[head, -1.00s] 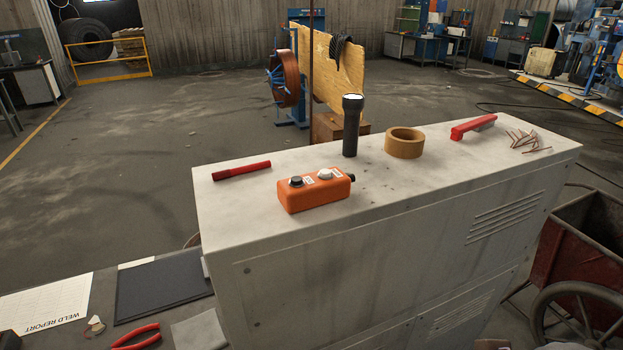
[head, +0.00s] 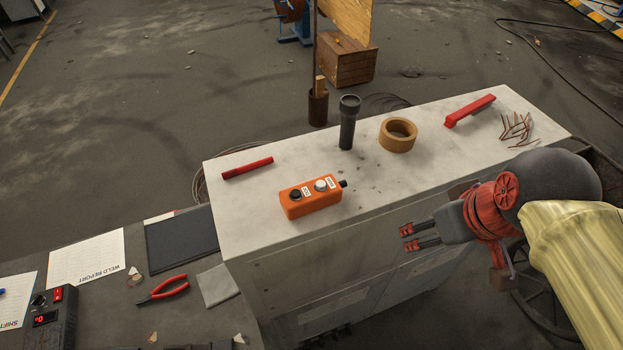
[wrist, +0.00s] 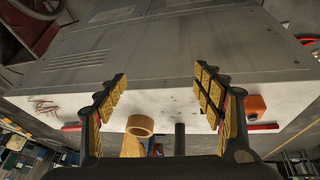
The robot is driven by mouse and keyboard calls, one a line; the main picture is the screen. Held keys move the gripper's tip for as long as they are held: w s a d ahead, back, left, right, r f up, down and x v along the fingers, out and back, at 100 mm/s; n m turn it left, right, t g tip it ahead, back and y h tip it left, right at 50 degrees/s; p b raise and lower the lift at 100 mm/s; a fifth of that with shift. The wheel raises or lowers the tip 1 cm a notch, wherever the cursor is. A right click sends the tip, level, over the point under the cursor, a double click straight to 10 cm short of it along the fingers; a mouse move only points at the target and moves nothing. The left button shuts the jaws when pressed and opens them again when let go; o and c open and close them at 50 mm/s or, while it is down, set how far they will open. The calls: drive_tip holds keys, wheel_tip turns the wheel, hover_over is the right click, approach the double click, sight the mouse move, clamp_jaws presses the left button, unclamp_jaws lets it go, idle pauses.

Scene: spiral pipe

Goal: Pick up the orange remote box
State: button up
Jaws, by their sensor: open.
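The orange remote box (head: 311,197) lies on the pale cabinet top near its front left part, with a black and a white button on top. My gripper (head: 405,238) is open and empty in front of the cabinet, to the right of the box and apart from it. In the wrist view my gripper's two fingers (wrist: 160,95) are spread wide, with the cabinet between them. The orange box also shows there (wrist: 256,106), just right of the right finger and partly hidden by it.
On the cabinet top (head: 250,215) stand a black flashlight (head: 348,122) and a tape roll (head: 398,136). A red marker (head: 247,168), a red-handled tool (head: 470,111) and thin rods (head: 517,128) lie there too. A lower bench with red pliers (head: 163,289) adjoins at left.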

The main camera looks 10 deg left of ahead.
drive_tip(key=w+a+r+n+g, duration=0.2)
drive_tip(key=w+a+r+n, duration=0.1)
drive_tip(key=w+a+n, duration=0.55)
drive_tip(key=n+g, duration=0.3)
drive_tip(key=n, duration=0.8)
hover_over(311, 190)
drive_tip(key=shift+d+f, duration=0.25)
drive_tip(key=shift+f, duration=0.4)
drive_tip(key=shift+a+f+n, duration=0.2)
drive_tip(key=shift+f+n, duration=0.05)
drive_tip(key=shift+f, duration=0.35)
wheel_tip(311, 190, down, 7)
drive_tip(key=shift+r+p, duration=0.15)
drive_tip(key=shift+p, duration=0.45)
drive_tip(key=shift+c, duration=1.2)
drive_tip(key=c, duration=1.3)
